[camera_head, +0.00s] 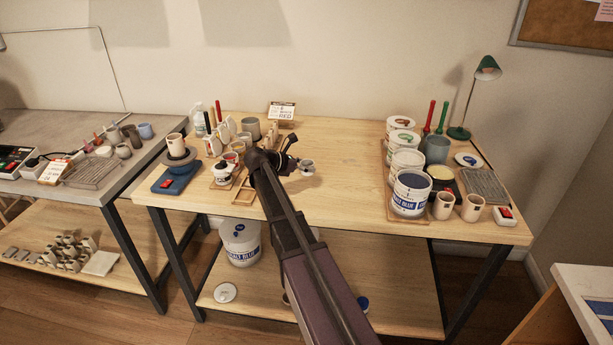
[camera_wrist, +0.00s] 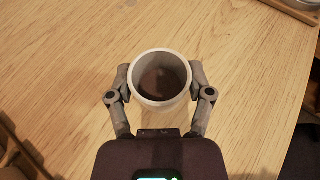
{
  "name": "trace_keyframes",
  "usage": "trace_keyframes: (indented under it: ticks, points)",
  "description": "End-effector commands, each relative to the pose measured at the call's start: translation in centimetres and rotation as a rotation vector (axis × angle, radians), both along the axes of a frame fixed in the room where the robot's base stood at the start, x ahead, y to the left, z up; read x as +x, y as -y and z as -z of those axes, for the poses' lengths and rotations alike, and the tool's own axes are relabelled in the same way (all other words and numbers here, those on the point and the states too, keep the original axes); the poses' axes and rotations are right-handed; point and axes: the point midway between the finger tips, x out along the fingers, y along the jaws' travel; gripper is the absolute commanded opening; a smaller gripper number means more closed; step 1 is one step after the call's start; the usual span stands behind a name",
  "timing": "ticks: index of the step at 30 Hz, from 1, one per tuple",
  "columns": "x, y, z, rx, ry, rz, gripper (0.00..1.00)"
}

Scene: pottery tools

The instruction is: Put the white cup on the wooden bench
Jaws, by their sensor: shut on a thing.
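The white cup (camera_wrist: 161,78) is upright between the two fingers of my gripper (camera_wrist: 160,90) in the wrist view, with its pale rim facing the camera and a dark brownish inside. My gripper is shut on it from both sides. In the head view the cup (camera_head: 307,167) shows just right of my gripper (camera_head: 291,160), over the middle of the wooden bench (camera_head: 345,190). Wood grain surrounds the cup in the wrist view. I cannot tell whether its base touches the bench top. My arm hides part of the bench's front edge.
White tubs (camera_head: 410,194), small beige cups (camera_head: 443,205) and a green lamp (camera_head: 487,70) stand at the right. Jars, tools and a blue scale (camera_head: 175,180) crowd the left. The bench's middle is clear. A grey table (camera_head: 110,180) stands further left.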

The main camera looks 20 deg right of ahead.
Motion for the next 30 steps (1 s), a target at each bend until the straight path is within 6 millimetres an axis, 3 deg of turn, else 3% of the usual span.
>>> trace_keyframes:
  ticks: [17,30]
  points:
    - [0.0,-0.1,3.6,0.000,0.000,-0.002,0.19]
    - [0.0,-0.1,3.7,0.000,-0.001,-0.001,0.19]
